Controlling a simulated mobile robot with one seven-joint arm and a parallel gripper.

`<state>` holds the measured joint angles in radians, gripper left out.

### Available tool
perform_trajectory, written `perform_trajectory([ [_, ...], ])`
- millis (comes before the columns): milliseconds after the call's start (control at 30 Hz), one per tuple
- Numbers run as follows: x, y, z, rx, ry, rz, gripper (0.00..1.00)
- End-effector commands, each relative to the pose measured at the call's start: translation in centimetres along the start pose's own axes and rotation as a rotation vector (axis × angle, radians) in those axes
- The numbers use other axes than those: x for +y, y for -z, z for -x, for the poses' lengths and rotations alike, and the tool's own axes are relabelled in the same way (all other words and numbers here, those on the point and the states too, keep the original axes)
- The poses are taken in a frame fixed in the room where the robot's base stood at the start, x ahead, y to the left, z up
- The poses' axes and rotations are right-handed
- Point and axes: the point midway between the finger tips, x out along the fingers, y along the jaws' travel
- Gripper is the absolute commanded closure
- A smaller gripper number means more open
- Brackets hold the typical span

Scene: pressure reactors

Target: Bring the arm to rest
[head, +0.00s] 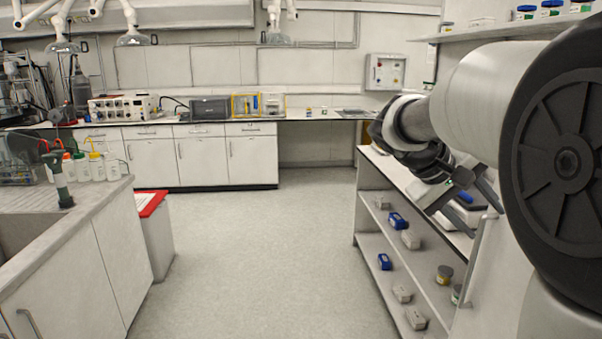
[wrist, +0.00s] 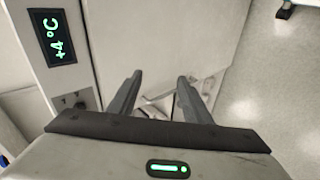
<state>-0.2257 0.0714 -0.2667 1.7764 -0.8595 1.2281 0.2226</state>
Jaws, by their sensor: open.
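My gripper (head: 466,204) is at the right of the head view, at the end of my arm, and points downward beside the shelf unit. In the wrist view my gripper (wrist: 160,78) shows two dark fingers standing apart. Nothing is held between them. Beyond the fingers are pale surfaces that I cannot clearly make out.
A white panel with a green "+4°C" display (wrist: 61,36) is close at the left in the wrist view. The shelf unit (head: 368,225) holds small blue and grey boxes and jars. A sink bench (head: 95,212) stands left. The middle floor (head: 255,260) is clear.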

Motion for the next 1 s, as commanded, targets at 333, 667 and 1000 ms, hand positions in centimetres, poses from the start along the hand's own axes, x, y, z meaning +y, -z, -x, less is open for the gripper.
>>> perform_trajectory([
  [333,-11.9,-12.8,6.8,0.195,0.571,-0.114,0.55],
  [667,-18.4,-18.2,10.5,0.319,0.785,-0.209,0.55],
  [1000,-13.3,-17.6,15.9,0.327,0.802,-0.217,0.55],
])
